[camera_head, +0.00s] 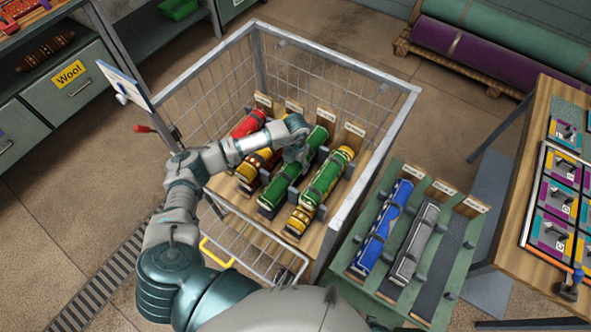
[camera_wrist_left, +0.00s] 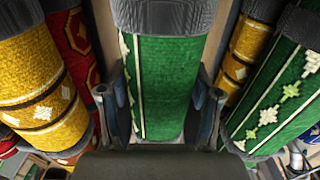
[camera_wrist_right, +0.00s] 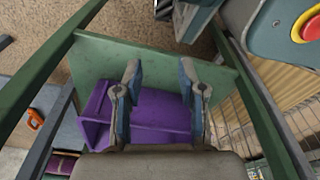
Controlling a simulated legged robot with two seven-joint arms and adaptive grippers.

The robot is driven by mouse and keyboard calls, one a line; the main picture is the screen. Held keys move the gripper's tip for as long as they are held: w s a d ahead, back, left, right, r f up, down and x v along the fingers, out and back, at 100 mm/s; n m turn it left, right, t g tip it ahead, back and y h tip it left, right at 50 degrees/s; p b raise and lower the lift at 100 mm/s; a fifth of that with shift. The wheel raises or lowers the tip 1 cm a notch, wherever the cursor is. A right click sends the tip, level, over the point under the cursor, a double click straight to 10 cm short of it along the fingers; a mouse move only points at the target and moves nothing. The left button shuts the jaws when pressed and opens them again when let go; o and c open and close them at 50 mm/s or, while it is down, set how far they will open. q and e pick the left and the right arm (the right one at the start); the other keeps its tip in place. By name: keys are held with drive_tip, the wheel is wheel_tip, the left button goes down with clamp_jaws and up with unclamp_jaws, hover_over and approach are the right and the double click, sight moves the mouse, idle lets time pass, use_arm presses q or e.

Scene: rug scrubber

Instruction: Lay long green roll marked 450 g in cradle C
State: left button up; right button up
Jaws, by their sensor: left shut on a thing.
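My left gripper (camera_head: 297,150) reaches into the wire cart and is shut on a green roll (camera_head: 277,192) with dark grey ends. In the left wrist view, this green roll (camera_wrist_left: 165,85) sits between the two fingers and shows a pale line pattern. A second green roll (camera_head: 325,180) lies just to its right. No weight marking is legible. The green cradle stand (camera_head: 352,268) to the right of the cart holds a blue roll and a grey roll; its rightmost cradle (camera_head: 447,265) is empty. The cradle labels are too small to read. My right gripper (camera_wrist_right: 160,75) is open and empty.
The cart's wire walls and metal rim (camera_head: 385,140) stand between the rolls and the stand. Red (camera_head: 250,122) and yellow (camera_head: 302,218) rolls lie near the green ones. A wooden table (camera_head: 530,215) borders the stand. A purple bin (camera_wrist_right: 150,118) lies below my right gripper.

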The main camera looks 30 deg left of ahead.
use_arm(q)
drive_tip(key=shift+d+f, duration=0.15)
drive_tip(key=shift+f, duration=0.05)
wheel_tip(320, 180, down, 4)
drive_tip(key=shift+r, duration=0.25)
drive_tip(key=shift+a+f, duration=0.15)
drive_tip(key=shift+a, duration=0.1)
drive_tip(key=o, duration=1.6)
drive_tip(key=shift+a, duration=0.15)
use_arm(e)
drive_tip(key=shift+w+r, duration=0.45)
drive_tip(key=shift+w, duration=0.1)
use_arm(q)
drive_tip(key=shift+d, duration=0.25)
